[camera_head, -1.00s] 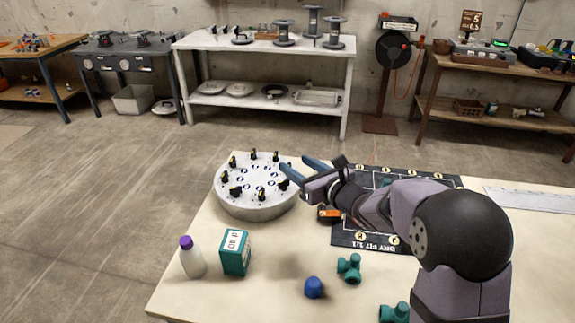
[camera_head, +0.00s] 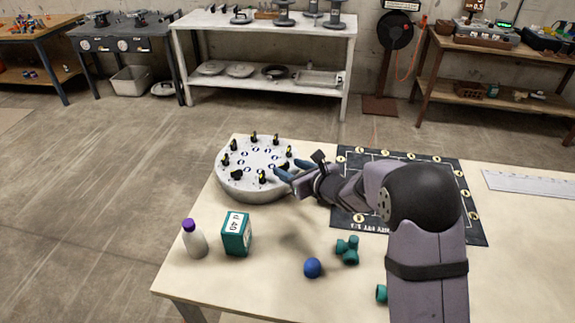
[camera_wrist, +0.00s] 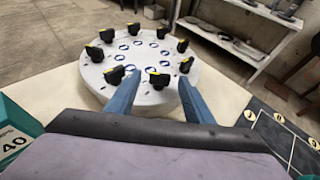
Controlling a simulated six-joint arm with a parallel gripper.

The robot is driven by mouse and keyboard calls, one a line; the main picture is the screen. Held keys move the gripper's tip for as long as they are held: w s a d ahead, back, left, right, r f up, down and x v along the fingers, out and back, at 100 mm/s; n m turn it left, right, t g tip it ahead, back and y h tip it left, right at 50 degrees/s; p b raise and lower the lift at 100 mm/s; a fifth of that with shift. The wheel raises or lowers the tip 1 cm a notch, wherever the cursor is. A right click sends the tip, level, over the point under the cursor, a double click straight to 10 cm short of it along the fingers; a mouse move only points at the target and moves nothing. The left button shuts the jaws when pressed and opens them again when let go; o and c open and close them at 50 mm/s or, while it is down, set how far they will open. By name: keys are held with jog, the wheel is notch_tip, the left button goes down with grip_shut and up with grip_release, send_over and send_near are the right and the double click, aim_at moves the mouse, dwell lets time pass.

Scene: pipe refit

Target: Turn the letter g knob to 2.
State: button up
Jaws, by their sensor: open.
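A round white-grey dial drum (camera_head: 262,192) stands at the table's left back edge. Several black knobs with yellow marks ring its top, with blue-ringed labels inside the ring. The letters are too small to read, so I cannot tell which knob is g. My gripper (camera_head: 281,176) is at the drum's right side. In the wrist view my gripper (camera_wrist: 155,90) is open, its two blue fingers either side of the nearest knob (camera_wrist: 158,79). Another knob (camera_wrist: 114,75) is just outside the left finger. I cannot tell whether the fingers touch any knob.
A white bottle with purple cap (camera_head: 194,240) and a teal box (camera_head: 237,234) stand in front of the drum. A blue ball-like piece (camera_head: 312,268) and a green fitting (camera_head: 347,250) lie nearer the front. A dark mat (camera_head: 440,172) lies to the right.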

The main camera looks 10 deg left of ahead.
jog(key=shift+x, duration=0.9)
jog(key=shift+c, duration=0.6)
jog(key=c, duration=0.9)
jog(key=shift+c, duration=0.2)
